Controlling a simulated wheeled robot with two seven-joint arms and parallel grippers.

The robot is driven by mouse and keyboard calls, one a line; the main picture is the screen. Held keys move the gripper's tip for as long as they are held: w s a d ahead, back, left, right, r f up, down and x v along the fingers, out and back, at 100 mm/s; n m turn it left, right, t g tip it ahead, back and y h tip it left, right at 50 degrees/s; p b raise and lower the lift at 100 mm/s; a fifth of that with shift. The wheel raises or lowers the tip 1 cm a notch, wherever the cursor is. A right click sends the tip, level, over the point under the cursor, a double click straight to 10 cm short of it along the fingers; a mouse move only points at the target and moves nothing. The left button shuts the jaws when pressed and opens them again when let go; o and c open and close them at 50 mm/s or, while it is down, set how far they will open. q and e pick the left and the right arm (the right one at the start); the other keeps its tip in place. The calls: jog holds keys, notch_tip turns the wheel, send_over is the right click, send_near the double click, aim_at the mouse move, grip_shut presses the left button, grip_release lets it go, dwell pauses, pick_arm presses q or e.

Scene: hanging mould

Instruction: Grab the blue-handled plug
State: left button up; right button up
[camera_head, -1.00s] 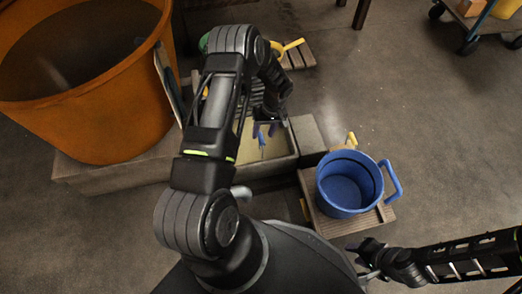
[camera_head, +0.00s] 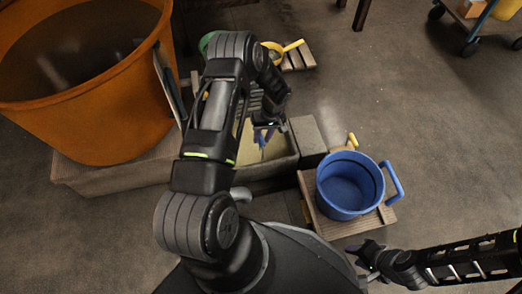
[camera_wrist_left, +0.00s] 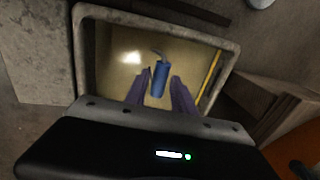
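The blue-handled plug (camera_wrist_left: 160,78) shows in the left wrist view inside a trough, its blue handle between the two fingertips of my left gripper (camera_wrist_left: 161,90). The fingers are apart, with a visible gap on each side of the handle. In the head view the plug (camera_head: 261,143) is a small blue shape just below my left gripper (camera_head: 265,127), partly hidden by it. My right gripper (camera_head: 361,259) is at the lower right, far from the plug; its finger opening is too small to tell.
The trough (camera_wrist_left: 228,45) has raised stone walls around the plug, and a yellow strip (camera_wrist_left: 210,74) lies along one side. A blue bucket (camera_head: 348,184) stands on a wooden pallet (camera_head: 336,226) to the right. A large orange tub (camera_head: 100,130) stands at the left.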

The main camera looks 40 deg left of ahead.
pick_arm(q)
grip_shut()
dwell(1.0)
